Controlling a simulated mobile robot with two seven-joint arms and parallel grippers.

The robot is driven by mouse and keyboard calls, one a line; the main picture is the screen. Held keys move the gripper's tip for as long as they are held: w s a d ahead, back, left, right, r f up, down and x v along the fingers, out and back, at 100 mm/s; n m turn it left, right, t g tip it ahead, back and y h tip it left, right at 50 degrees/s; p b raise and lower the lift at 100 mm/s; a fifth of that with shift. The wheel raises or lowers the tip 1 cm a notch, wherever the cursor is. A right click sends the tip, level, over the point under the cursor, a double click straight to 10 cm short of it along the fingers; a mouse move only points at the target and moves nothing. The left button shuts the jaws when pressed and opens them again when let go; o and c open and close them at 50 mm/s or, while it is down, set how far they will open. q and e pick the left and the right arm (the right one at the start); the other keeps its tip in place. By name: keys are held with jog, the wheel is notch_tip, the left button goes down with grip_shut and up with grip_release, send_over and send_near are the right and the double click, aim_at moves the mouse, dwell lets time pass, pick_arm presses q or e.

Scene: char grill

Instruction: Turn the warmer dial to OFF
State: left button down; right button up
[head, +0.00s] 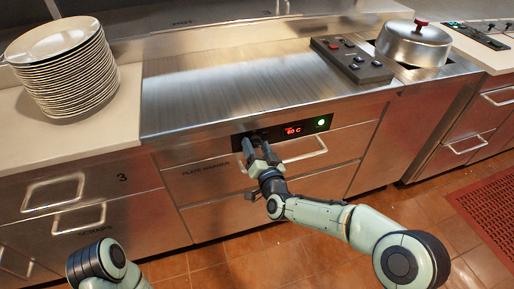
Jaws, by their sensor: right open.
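The plate warmer's black control panel (310,128) is on the front of the steel cabinet.
A stack of plates (62,72) stands on the left counter. A black button box (352,60) and a domed steel lid (413,45) are at the right. A drawer handle (304,155) sticks out just below the panel. The steel top (235,75) is clear.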

jog(key=c, duration=1)
